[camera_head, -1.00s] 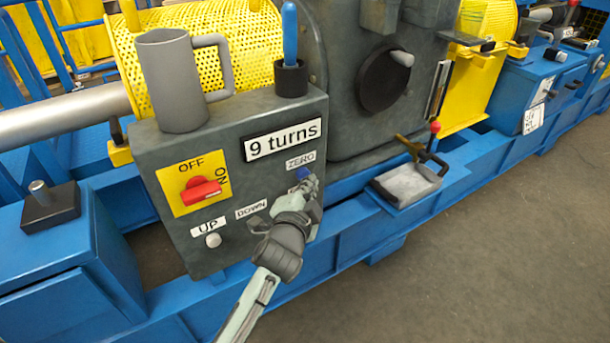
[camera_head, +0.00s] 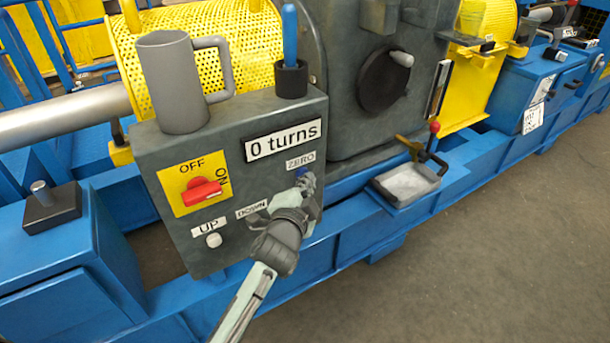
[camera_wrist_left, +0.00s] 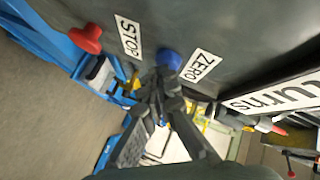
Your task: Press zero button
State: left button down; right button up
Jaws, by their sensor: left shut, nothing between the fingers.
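The blue zero button (camera_head: 303,172) sits on the grey control box (camera_head: 160,150), just under the ZERO label (camera_head: 300,160). The display (camera_head: 284,139) above reads "0 turns". My left gripper (camera_head: 306,184) is shut and empty, with its fingertips at the blue button and partly covering it. In the left wrist view the blue button (camera_wrist_left: 169,60) shows right beyond the closed fingertips (camera_wrist_left: 160,76); I cannot tell for certain whether they touch. My right gripper is not in view.
The box also carries a red OFF/ON switch (camera_head: 201,192) and a white UP button (camera_head: 213,240). A grey mug (camera_head: 172,85) and a black holder (camera_head: 290,79) with a blue-handled tool stand on top. In the wrist view a red button (camera_wrist_left: 86,38) sits near the STOP label.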

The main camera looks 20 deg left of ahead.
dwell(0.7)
pick_arm(q)
jog(key=shift+s+d, duration=0.6)
jog(key=shift+d, duration=0.1)
